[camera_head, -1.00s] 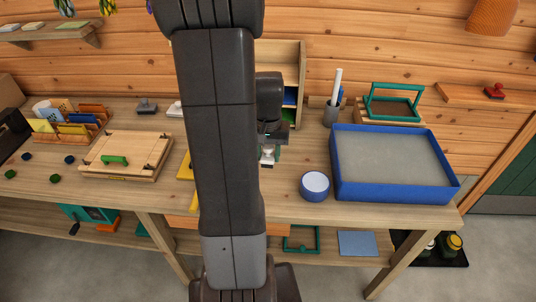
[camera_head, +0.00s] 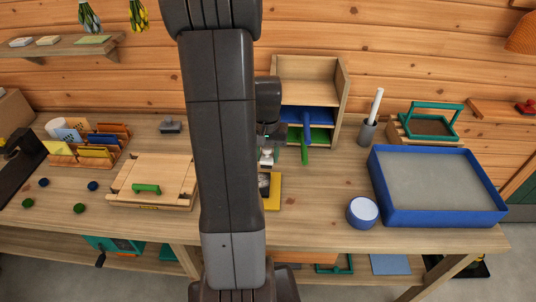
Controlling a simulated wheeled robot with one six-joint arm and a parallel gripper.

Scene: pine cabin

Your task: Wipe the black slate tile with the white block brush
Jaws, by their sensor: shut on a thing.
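My gripper (camera_head: 267,148) shows just right of my dark arm, low over the table behind a yellow-edged tray. It is shut on a small white thing, which looks like the white block brush (camera_head: 266,160). The yellow tray (camera_head: 273,202) lies partly behind my arm. In it is a dark surface with pale marks, which looks like the black slate tile (camera_head: 264,184); its left part is hidden. The brush appears at the tile's far edge; I cannot tell whether it touches the tile.
A wooden shelf unit (camera_head: 339,95) with blue and green things stands behind the gripper. A blue-rimmed tray (camera_head: 440,217), a blue round pot (camera_head: 362,212) and a pen cup (camera_head: 367,133) are right. A wooden board with a green handle (camera_head: 146,189) lies left. The table between tile and pot is clear.

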